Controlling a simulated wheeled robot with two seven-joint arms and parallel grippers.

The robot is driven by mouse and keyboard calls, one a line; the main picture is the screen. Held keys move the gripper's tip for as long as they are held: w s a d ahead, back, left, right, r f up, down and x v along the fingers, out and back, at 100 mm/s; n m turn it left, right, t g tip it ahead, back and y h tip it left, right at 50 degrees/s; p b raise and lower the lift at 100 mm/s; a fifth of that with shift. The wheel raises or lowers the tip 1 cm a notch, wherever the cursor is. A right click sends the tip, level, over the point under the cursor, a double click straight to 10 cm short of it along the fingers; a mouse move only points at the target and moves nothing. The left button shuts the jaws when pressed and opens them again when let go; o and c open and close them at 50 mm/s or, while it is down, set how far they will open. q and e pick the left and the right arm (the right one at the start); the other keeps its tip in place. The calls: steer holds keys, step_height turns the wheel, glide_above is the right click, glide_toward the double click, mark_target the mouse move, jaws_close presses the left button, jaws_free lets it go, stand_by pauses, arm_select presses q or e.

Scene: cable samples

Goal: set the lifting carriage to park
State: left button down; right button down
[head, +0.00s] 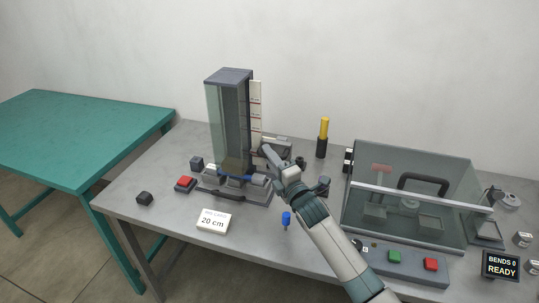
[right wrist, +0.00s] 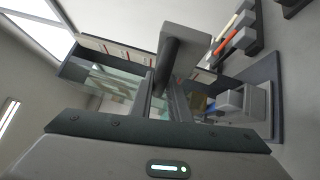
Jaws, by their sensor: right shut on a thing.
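The drop tower (head: 229,120) stands on the grey table, with clear walls and a dark cap. A pale scale strip with red marks (head: 256,105) runs up its right side; its labels are too small to read. My right gripper (head: 268,152) is low at the tower's right side. In the right wrist view its fingers (right wrist: 160,100) are shut on a dark grey handle (right wrist: 168,62) with a grey block at its end. This seems to be the lifting carriage's handle, but the carriage body is mostly hidden. My left gripper is not in view.
A card reading 20 cm (head: 213,220), a red button (head: 185,183) and a blue-topped tool (head: 286,218) are in front. A clear-walled box (head: 410,195) stands right, beside a display reading BENDS 0 READY (head: 501,266). A yellow-topped cylinder (head: 322,140) stands behind my arm.

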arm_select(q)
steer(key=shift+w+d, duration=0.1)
arm_select(e)
steer(key=c, duration=1.7)
jaws_free()
steer(key=shift+s, duration=0.1)
